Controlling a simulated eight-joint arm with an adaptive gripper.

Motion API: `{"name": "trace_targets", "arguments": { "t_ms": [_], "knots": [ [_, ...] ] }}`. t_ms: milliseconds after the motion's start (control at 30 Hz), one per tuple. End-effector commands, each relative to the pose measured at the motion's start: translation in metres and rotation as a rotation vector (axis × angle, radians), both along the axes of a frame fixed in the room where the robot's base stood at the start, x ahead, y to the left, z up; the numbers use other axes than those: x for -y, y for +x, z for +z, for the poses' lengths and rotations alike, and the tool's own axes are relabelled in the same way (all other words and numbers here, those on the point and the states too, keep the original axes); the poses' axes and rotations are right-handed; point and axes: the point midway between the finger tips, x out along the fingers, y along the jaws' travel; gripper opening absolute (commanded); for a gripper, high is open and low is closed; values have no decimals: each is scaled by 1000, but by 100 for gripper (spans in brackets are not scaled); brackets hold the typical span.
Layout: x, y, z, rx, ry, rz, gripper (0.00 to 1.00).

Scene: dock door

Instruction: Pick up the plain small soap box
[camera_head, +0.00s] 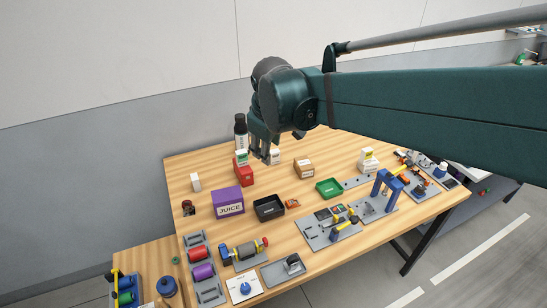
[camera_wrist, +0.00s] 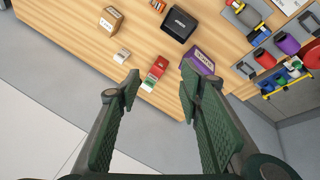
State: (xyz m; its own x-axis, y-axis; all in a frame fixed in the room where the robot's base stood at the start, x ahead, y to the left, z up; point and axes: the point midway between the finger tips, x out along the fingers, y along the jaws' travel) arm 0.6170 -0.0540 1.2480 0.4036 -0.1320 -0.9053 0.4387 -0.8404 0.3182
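My gripper (camera_head: 263,157) hangs above the far part of the wooden table. Its two fingers stand wide apart and empty in the wrist view (camera_wrist: 160,92). A small whitish box (camera_head: 275,157) shows just right of the fingers, partly hidden by them; it seems to be the small box (camera_wrist: 122,56) beyond the left finger in the wrist view. Another small plain white box (camera_head: 196,182) stands alone near the table's left side. I cannot read either one, so I cannot tell which is the soap box.
A red carton (camera_head: 243,174) with a white-green top stands close below my gripper. A dark bottle (camera_head: 240,130) stands at the back. Fixtures fill the front.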

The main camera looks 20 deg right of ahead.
Motion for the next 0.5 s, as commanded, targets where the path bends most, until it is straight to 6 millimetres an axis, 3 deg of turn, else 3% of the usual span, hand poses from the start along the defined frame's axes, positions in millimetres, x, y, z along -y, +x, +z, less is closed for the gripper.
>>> {"name": "trace_targets", "arguments": {
  "t_ms": [500],
  "knots": [
    [29,88,-18,-124,-135,183,37]
  ]
}}
